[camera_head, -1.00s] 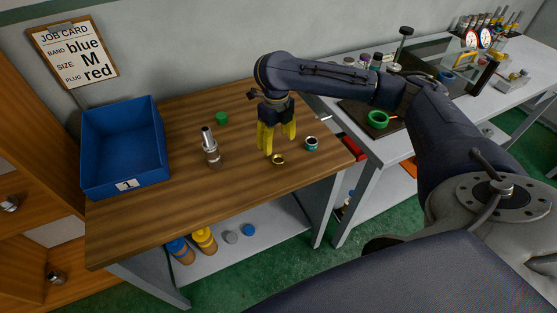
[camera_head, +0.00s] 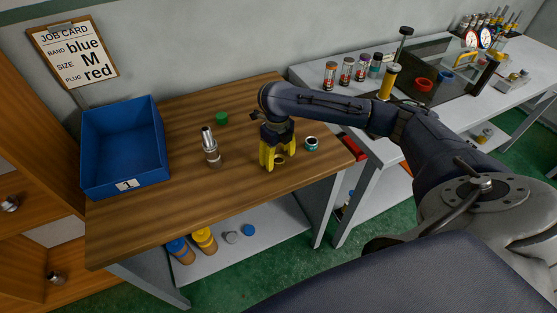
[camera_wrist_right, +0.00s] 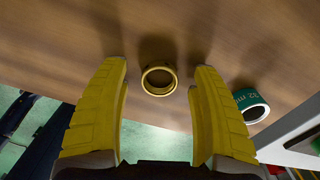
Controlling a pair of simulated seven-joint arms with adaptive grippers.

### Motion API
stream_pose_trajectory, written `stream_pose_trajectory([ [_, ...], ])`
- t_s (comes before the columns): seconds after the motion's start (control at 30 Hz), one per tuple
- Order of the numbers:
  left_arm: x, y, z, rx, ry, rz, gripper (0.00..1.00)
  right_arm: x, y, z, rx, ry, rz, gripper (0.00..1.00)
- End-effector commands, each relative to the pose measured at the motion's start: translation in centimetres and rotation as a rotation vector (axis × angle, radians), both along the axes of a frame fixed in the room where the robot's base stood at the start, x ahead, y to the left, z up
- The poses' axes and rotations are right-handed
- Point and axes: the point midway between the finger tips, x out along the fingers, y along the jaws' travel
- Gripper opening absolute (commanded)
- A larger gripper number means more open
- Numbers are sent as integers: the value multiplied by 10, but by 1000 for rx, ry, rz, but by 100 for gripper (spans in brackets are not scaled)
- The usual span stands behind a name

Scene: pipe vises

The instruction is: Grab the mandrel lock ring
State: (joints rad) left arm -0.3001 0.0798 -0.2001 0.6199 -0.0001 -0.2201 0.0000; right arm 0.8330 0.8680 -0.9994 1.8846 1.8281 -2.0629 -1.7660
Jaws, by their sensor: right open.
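The lock ring, a small brass-coloured ring (camera_head: 280,160), lies on the wooden bench top near its front right. My right gripper (camera_head: 278,165) points down over it with yellow fingers open, one on either side of the ring. In the right wrist view the ring (camera_wrist_right: 158,80) lies between the two spread fingertips (camera_wrist_right: 160,68), with a gap on both sides. A metal mandrel-like post (camera_head: 211,148) stands upright left of the gripper. My left gripper is not in view.
A teal-banded ring (camera_head: 311,144) lies close right of the gripper; it also shows in the right wrist view (camera_wrist_right: 251,105). A green cap (camera_head: 222,118) lies behind. A blue bin (camera_head: 124,145) stands at left. The bench's front edge is near the ring.

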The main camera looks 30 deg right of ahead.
Motion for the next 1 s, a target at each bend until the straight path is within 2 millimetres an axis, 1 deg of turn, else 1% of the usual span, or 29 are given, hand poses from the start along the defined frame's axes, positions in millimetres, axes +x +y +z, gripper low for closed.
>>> stream_pose_trajectory([
  [0.1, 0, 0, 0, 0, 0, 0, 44, 0, 0, -4, 0, -1, 0, 64],
  [0.37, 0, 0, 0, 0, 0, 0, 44, 0, 0, -5, -1, -1, 0, 64],
  [0.4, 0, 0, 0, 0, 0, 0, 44, 0, 0, -5, -1, -1, 0, 62],
  [0.9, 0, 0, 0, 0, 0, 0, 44, 0, 0, -5, -1, -1, 0, 4],
  [0.93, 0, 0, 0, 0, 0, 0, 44, 0, 0, -5, -1, -1, 0, 1],
  [1.0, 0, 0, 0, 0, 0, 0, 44, 0, 0, -5, -1, -1, 0, 0],
])
